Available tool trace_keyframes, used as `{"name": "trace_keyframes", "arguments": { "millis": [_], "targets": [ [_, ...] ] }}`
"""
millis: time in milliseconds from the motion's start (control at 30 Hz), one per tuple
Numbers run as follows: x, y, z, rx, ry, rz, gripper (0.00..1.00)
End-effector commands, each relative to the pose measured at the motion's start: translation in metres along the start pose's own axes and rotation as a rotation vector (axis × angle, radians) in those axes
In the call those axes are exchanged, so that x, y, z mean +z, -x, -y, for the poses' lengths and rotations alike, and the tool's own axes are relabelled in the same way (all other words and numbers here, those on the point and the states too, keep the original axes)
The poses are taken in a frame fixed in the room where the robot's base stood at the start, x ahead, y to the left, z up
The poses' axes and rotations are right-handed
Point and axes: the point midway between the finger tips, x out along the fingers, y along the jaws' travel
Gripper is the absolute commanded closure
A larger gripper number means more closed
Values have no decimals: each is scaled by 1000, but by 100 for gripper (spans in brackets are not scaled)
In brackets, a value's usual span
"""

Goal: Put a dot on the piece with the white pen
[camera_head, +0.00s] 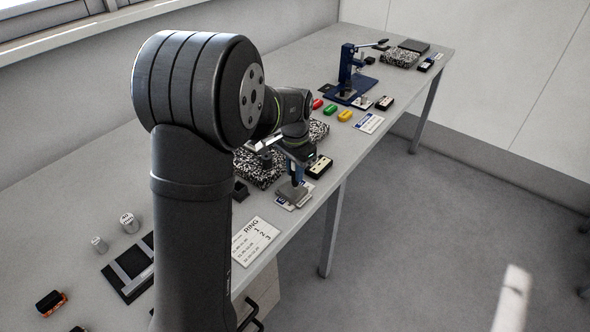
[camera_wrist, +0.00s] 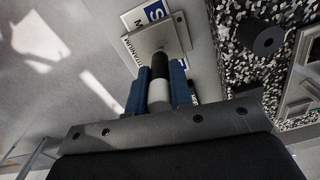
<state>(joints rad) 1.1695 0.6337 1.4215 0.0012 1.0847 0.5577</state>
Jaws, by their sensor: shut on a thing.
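My gripper (camera_head: 297,160) is over the table near its front edge. In the wrist view, its blue fingers (camera_wrist: 158,80) are shut on a pen (camera_wrist: 158,92) with a white body section and a dark end pointing at the piece. The piece is a flat grey metal plate (camera_wrist: 150,44); it also shows below my gripper in the head view (camera_head: 291,194). It lies over printed cards (camera_wrist: 132,18), one partly reading "TITANIUM". The dark end of the pen overlaps the plate in the wrist view; I cannot tell whether it touches.
A black cylinder (camera_wrist: 268,38) stands on a speckled pad (camera_wrist: 235,12) beside the plate. A small black-and-cream box (camera_head: 319,167) is close to my gripper. A blue press (camera_head: 347,82) and red, green and yellow pieces (camera_head: 330,110) are farther back. A "RING" sheet (camera_head: 252,241) lies nearer.

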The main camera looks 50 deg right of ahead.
Motion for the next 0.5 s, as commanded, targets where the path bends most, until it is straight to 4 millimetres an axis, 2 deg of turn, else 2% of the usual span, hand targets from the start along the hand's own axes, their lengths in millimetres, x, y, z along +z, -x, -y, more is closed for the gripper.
{"name": "trace_keyframes", "arguments": {
  "millis": [167, 500],
  "targets": [
    [1, 1, 0, 2, 0, 3, 100],
    [0, 29, 0, 1, 0, 1, 100]
  ]
}}
